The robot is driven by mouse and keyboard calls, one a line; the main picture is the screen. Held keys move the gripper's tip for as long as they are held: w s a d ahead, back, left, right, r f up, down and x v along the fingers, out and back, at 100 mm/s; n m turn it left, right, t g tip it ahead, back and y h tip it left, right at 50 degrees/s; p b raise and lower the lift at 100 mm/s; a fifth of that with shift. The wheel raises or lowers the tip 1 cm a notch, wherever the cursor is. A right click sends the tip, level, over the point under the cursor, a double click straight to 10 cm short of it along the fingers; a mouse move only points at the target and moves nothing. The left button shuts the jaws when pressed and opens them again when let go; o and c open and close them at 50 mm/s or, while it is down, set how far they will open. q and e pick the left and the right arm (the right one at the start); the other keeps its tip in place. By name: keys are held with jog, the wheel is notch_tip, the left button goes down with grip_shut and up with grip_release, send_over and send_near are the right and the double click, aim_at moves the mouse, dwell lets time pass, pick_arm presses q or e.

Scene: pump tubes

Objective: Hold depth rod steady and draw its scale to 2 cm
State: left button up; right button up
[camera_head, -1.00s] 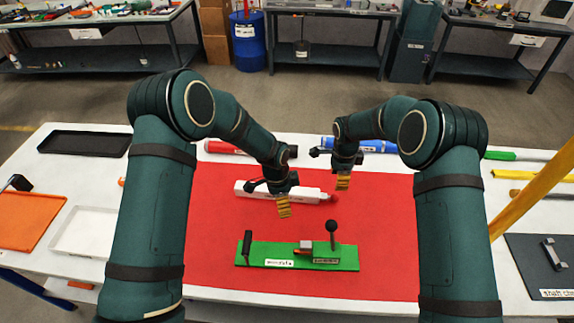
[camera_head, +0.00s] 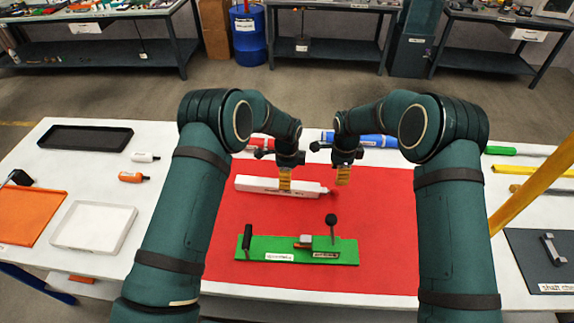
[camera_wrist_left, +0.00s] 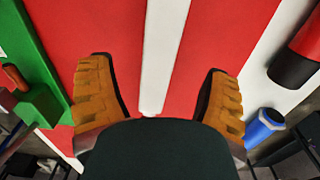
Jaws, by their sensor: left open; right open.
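The white long rod (camera_head: 258,187), taken as the depth rod, lies crosswise on the red mat (camera_head: 390,215), with a small tip at its right end. Its printed label and scale are too small to read. My left gripper (camera_head: 285,182) is over the rod's middle, fingers pointing down. In the left wrist view the white rod (camera_wrist_left: 166,45) runs between its two spread fingers, with clear gaps on both sides. My right gripper (camera_head: 343,177) is open just beyond the rod's right tip and holds nothing that I can see.
A green board (camera_head: 285,255) with a black handle and a ball-topped lever stands in front. Red (camera_head: 260,143) and blue (camera_head: 372,141) tubes lie behind. Trays are on the left. A yellow bar (camera_head: 525,190) slants across the right side.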

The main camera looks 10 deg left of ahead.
aim_at(336, 190)
pick_arm(q)
notch_tip(336, 190, down, 7)
jog(key=shift+r, duration=0.1)
dwell(0.4)
grip_shut()
pick_arm(e)
jog(key=o, duration=0.3)
pick_arm(q)
jog(key=shift+s, duration=0.1)
pick_arm(e)
notch_tip(336, 190, down, 10)
jog(key=m+t, duration=0.2)
jog(key=m, duration=0.2)
jog(key=shift+d+f, duration=0.1)
jog(key=shift+c, duration=0.2)
